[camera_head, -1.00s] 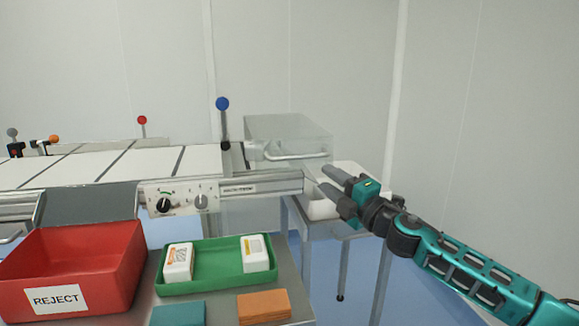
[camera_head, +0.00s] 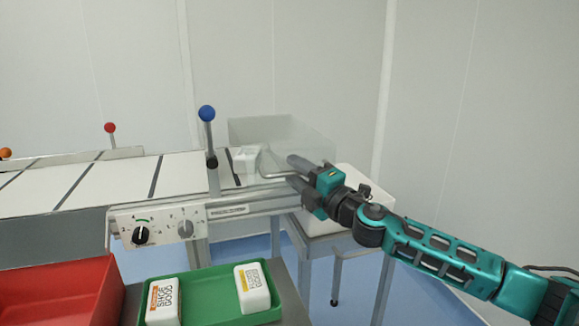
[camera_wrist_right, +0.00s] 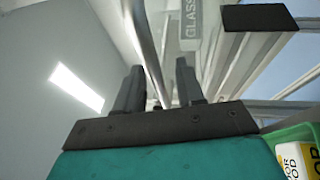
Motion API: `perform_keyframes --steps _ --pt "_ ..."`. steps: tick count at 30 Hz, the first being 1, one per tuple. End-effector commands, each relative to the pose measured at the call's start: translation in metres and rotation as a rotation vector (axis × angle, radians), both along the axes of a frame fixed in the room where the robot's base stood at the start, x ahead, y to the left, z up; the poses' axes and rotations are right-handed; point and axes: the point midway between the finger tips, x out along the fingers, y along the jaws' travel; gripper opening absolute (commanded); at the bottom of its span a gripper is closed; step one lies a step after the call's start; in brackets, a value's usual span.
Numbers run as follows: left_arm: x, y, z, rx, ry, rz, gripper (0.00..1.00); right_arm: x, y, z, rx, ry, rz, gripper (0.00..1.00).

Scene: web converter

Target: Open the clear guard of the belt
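The clear guard (camera_head: 270,132) is a see-through box over the right end of the belt (camera_head: 185,172), and it looks closed. Its pale bar handle (camera_head: 264,162) is on the near side, and the right part of the handle is hidden by my gripper. My right gripper (camera_head: 292,171) is at the handle with its two fingers apart. In the right wrist view the handle bar (camera_wrist_right: 146,45) runs down between the open fingers (camera_wrist_right: 158,88), closer to the left finger. A white block (camera_head: 244,159) shows near the guard's left end. My left gripper is out of view.
A blue-knobbed lever (camera_head: 207,114) stands just left of the guard. A control panel with dials (camera_head: 158,228) is on the belt's front. A green tray (camera_head: 208,285) with white packs and a red bin (camera_head: 60,285) are in front. A white bin (camera_head: 345,180) is behind my gripper.

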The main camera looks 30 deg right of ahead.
Motion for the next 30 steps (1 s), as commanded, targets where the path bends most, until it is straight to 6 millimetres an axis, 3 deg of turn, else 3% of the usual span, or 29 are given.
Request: perform_keyframes --steps 9,21,30 --pt "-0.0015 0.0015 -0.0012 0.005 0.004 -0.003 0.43 -0.0004 0.0003 0.0000 0.000 0.000 0.000 0.38" --pt "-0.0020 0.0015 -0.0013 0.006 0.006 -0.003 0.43 -0.0003 0.0002 0.0001 0.000 0.000 0.000 0.00" --pt "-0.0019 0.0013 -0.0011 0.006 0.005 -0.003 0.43 -0.0002 0.0001 0.0004 0.000 0.000 0.000 0.00"
